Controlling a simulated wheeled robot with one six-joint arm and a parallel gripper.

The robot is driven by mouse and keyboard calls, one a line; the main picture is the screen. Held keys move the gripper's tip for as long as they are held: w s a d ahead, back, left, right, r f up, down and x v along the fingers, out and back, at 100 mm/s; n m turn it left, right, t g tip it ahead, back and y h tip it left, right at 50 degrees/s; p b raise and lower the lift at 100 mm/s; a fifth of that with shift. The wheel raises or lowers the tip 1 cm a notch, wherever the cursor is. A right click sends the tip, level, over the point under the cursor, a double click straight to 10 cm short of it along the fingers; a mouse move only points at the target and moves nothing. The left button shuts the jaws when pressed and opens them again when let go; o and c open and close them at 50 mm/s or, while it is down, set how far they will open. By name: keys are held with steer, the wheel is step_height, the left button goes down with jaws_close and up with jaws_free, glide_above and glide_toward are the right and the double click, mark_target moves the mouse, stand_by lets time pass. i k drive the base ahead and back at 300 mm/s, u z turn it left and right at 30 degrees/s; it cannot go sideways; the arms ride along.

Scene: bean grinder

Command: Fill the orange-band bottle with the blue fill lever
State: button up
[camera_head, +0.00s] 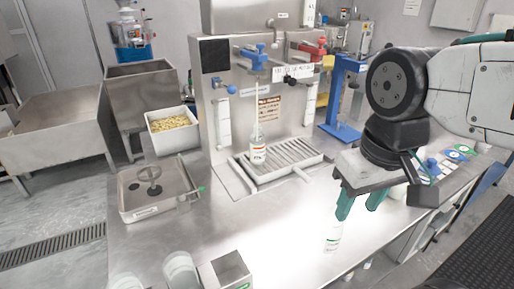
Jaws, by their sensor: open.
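A clear bottle (258,145) with a small orange-red mark on its label stands upright at the left of the slotted drip tray (310,157), beneath the left spout. I cannot tell how much is in it. The blue fill lever (256,57) sits above it on the front of the steel filling machine (240,105). My gripper (360,208) is open, with teal fingers pointing down over the table, to the right and in front of the bottle and well apart from it and the lever. Nothing shows between the fingers.
A red lever (310,50) is at the machine's right, by a blue press stand (343,90). Another bottle (333,236) stands just below my gripper. A steel box with a knob (155,190) is at left, cups (181,270) in front. The middle table is clear.

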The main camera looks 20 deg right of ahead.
mark_target(231, 89)
steer(key=u, duration=0.05)
steer(key=k, duration=0.5)
steer(key=z, duration=2)
steer(key=k, duration=1.3)
steer(key=u, duration=1.55)
steer(key=i, duration=1)
steer(key=u, duration=0.05)
